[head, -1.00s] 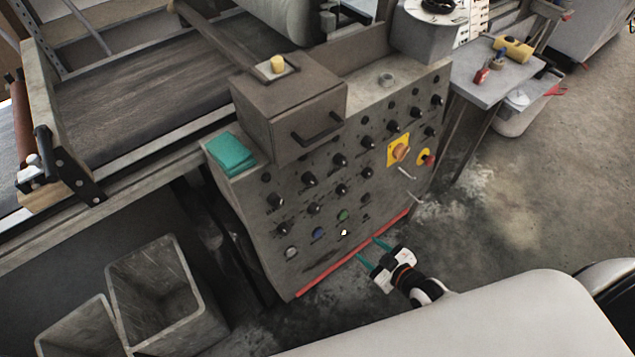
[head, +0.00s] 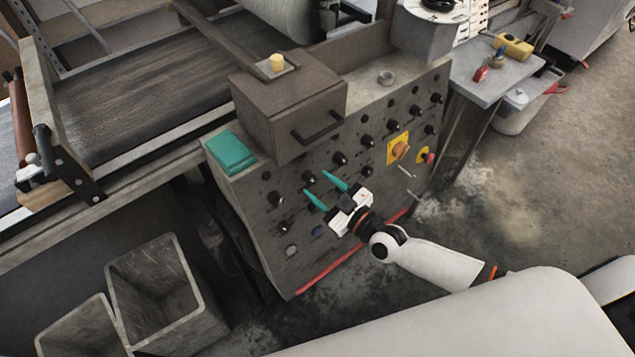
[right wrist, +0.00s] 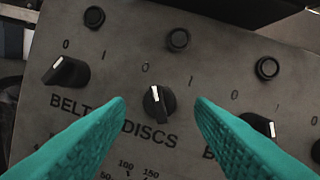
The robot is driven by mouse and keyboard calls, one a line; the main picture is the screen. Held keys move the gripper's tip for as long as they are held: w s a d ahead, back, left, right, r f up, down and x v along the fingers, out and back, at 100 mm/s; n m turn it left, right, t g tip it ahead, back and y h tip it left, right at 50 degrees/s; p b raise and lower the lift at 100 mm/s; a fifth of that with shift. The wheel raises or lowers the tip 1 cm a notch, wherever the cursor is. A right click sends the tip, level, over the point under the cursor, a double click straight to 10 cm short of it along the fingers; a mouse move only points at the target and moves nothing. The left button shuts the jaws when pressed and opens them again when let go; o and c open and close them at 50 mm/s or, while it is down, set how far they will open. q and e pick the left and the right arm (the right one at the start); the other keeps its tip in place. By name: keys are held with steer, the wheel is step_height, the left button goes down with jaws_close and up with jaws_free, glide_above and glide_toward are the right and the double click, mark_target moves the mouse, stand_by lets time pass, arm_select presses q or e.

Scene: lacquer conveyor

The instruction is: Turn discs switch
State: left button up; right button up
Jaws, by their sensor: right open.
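The DISCS switch (right wrist: 158,103) is a black rotary knob with a white pointer line, in the middle of the right wrist view. Its pointer leans up and slightly left, toward the 0 mark rather than the 1 mark. In the head view a knob (head: 308,177) that appears to be this switch lies just beyond the fingertips. My right gripper (head: 316,183) is open, with teal fingers facing the panel. In the right wrist view its fingertips (right wrist: 160,105) stand left and right of the knob, with gaps on both sides. My left gripper is not in view.
The BELT knob (right wrist: 66,72) is left of the switch and another knob (right wrist: 258,124) is right, close to the right finger. Black round buttons (right wrist: 178,39) sit above. The panel also has a yellow-backed stop button (head: 400,150). A drawer box (head: 288,115) overhangs the panel.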

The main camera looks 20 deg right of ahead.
steer(key=shift+x, duration=0.85)
steer(key=shift+c, duration=0.3)
steer(key=c, duration=0.9)
steer(key=shift+m, duration=0.3)
steer(key=m, duration=0.3)
steer(key=m+t+h+p, duration=0.1)
steer(key=m, duration=0.2)
steer(key=shift+s+a+h, duration=0.1)
steer(key=shift+a+h, duration=0.05)
steer(key=shift+h, duration=0.15)
steer(key=m+h, duration=0.1)
steer(key=m, duration=0.2)
steer(key=m+p, duration=0.1)
steer(key=m, duration=0.3)
steer(key=shift+a+t+h, duration=0.15)
steer(key=shift+t+h, duration=0.15)
steer(key=shift+h, duration=0.1)
steer(key=shift+m, duration=0.5)
